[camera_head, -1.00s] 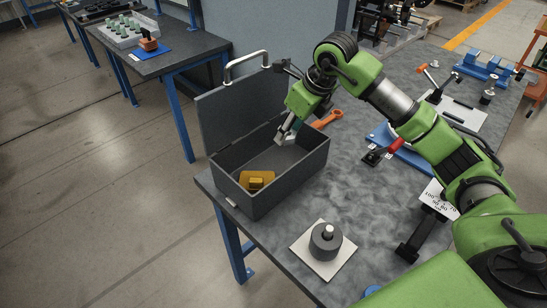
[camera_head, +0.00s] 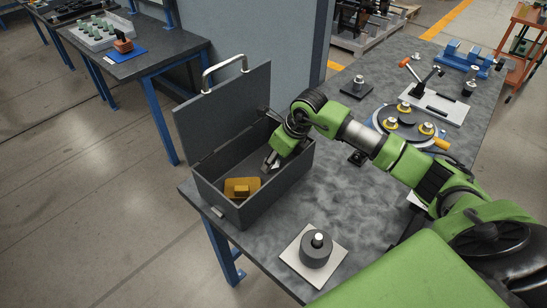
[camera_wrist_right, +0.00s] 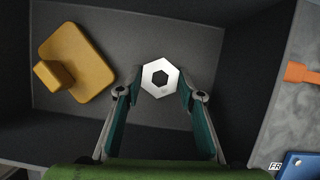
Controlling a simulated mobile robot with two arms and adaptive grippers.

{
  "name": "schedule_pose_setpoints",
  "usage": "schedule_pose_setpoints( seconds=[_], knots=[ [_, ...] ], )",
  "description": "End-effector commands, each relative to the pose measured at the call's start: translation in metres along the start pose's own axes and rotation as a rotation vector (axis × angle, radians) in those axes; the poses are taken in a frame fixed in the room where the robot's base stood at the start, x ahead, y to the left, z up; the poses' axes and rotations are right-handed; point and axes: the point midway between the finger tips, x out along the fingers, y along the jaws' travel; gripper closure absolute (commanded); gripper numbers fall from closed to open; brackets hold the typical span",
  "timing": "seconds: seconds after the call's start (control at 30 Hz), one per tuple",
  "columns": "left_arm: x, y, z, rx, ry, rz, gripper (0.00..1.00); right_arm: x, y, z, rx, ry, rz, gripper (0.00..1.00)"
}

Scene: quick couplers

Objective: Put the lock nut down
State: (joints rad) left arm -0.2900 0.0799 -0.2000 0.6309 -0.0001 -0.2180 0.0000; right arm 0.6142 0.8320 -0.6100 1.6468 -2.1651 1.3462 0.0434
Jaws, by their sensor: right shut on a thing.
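The lock nut (camera_wrist_right: 149,73), a pale hexagonal ring with a dark hexagonal hole, is between the fingertips of my right gripper (camera_wrist_right: 160,86) in the right wrist view. The fingers are shut on its sides. In the head view my right gripper (camera_head: 268,164) reaches down inside the open dark grey box (camera_head: 273,192), toward its right part. The nut is too small to make out there. Bare box floor lies below the nut; I cannot tell whether it touches. My left gripper is not in view.
A yellow block with a knob (camera_head: 242,188) lies in the box, left of the gripper in the wrist view (camera_wrist_right: 84,58). The box lid (camera_head: 225,105) stands open behind. A grey cylinder (camera_head: 316,250) on a pale plate stands in front. An orange tool end (camera_wrist_right: 301,73) lies outside the box.

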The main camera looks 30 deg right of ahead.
Motion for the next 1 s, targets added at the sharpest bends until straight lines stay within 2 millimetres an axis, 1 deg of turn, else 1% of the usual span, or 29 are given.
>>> schedule_pose_setpoints(
  seconds=[0.03, 0.1, 0.27, 0.3, 0.33, 0.5, 0.67, 0.77, 0.87, 1.0],
  knots=[
    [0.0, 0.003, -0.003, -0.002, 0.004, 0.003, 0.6, 0.0, -0.001, 0.001, 0.0, -0.002, -0.001, 0.86],
    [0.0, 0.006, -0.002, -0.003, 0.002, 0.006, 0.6, 0.0, -0.001, 0.001, 0.0, -0.002, -0.001, 0.86],
    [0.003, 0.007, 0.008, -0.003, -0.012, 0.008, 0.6, 0.002, -0.001, 0.0, 0.0, -0.002, -0.001, 0.86],
    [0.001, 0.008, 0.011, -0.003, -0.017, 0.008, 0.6, 0.001, -0.001, 0.0, 0.0, -0.001, -0.001, 0.55],
    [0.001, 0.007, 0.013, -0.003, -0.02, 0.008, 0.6, 0.001, -0.001, 0.0, 0.0, -0.001, -0.001, 0.49],
    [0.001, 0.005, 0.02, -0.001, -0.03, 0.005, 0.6, 0.001, -0.001, 0.0, 0.0, -0.001, -0.001, 0.49],
    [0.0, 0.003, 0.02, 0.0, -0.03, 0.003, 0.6, 0.0, -0.001, 0.0, 0.0, -0.001, -0.001, 0.49],
    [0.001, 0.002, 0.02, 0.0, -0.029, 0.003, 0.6, -0.004, -0.001, 0.001, -0.001, -0.003, -0.002, 0.49],
    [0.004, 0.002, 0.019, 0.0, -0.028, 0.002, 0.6, -0.018, -0.002, 0.001, -0.001, -0.005, -0.004, 0.49],
    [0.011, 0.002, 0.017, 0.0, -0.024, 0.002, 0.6, -0.046, -0.002, 0.001, -0.002, -0.005, -0.005, 0.49]
  ],
)
